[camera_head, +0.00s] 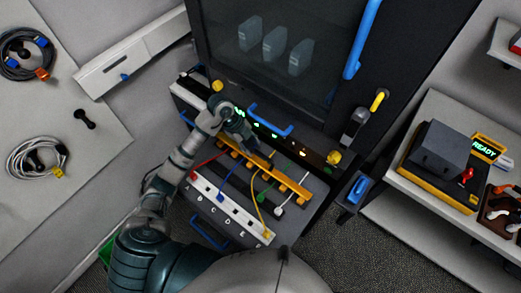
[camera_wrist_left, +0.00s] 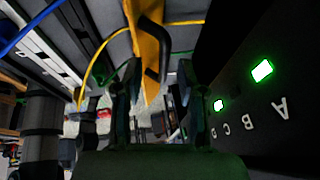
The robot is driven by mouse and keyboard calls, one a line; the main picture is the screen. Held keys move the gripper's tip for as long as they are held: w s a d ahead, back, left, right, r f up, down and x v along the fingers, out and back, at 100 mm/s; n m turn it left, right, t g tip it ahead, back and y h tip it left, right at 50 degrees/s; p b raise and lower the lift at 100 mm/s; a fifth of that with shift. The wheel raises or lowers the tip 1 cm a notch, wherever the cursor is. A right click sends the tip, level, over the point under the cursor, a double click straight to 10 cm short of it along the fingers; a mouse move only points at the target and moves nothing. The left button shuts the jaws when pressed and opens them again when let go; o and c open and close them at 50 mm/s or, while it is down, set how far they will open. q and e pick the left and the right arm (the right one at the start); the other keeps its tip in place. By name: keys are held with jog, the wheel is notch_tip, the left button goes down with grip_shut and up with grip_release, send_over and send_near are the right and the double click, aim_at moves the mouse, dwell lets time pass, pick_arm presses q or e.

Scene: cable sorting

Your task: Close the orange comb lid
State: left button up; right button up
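The orange comb lid (camera_head: 248,154) is a long orange bar lying diagonally above the cable panel in the head view. In the left wrist view the orange lid (camera_wrist_left: 146,75) runs down the picture, with a black curved handle (camera_wrist_left: 158,45) on it. My left gripper (camera_head: 240,146) is over the left part of the lid. In the wrist view my left gripper (camera_wrist_left: 160,95) has its two fingers apart, with the lid and its handle appearing between and beyond them. I cannot tell if they touch. The fingers partly hide the lid. My right gripper is not in view.
A dark cabinet with a window (camera_head: 275,50) and a blue handle (camera_head: 362,40) stands behind. A side table holds a READY device (camera_head: 440,150). Coiled cables (camera_head: 38,158) are at left.

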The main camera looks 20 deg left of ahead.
aim_at(262, 154)
pick_arm(q)
jog(key=shift+w+d+f, duration=0.1)
jog(key=shift+d+f, duration=1.3)
jog(key=shift+d, duration=0.2)
